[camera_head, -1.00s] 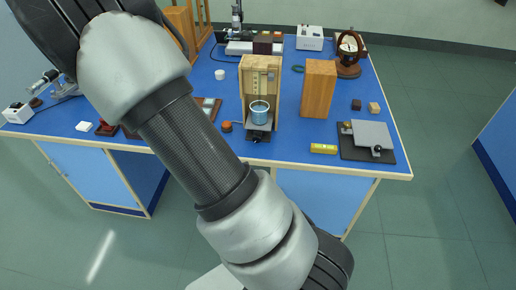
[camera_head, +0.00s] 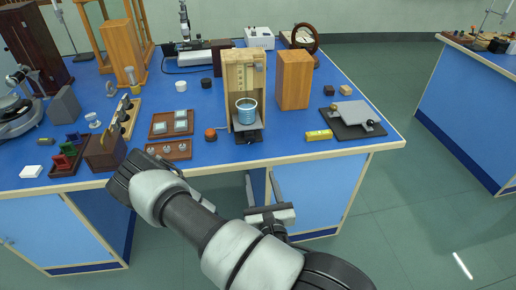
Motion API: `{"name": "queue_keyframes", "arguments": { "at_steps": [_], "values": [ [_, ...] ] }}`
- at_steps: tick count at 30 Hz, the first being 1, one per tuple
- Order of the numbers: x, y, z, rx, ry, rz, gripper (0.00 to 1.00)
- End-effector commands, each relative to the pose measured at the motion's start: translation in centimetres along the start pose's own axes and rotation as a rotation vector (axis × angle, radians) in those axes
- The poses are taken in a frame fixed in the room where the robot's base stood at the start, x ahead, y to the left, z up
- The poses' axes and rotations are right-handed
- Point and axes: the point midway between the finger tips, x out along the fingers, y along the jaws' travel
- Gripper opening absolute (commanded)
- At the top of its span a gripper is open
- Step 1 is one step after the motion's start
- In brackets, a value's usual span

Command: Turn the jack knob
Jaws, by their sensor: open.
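A small black jack (camera_head: 249,136) stands at the foot of an open-fronted wooden case (camera_head: 232,80) near the bench's front edge. A blue-banded beaker (camera_head: 247,113) stands upright on it. The jack's knob is too small to make out clearly at its front. My gripper (camera_head: 263,187) is open and empty, in front of the bench edge and lower in the picture than the jack. It is apart from the jack.
A wooden block (camera_head: 294,80) stands right of the case. A yellow vial (camera_head: 318,136) and a black-based plate device (camera_head: 352,119) lie farther right. An orange-brown knob-like piece (camera_head: 211,134) and trays (camera_head: 172,123) are at left. The bench edge (camera_head: 340,150) lies between my gripper and the jack.

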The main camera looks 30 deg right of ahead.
Motion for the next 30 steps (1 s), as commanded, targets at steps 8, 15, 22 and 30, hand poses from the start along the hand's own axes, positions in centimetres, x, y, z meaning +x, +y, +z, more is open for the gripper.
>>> {"name": "queue_keyframes", "arguments": {
  "at_steps": [8, 15, 22, 30],
  "values": [
    [1.4, 0.1, -0.4, -0.011, -0.007, 0.004, 0.46],
    [4.8, 0.3, -0.7, -0.012, -0.016, 0.01, 0.46],
    [9.3, 0.2, 0.0, -0.012, -0.015, 0.01, 0.46],
    [14.6, 0.2, 0.2, -0.015, -0.01, 0.01, 0.46]
  ]
}}
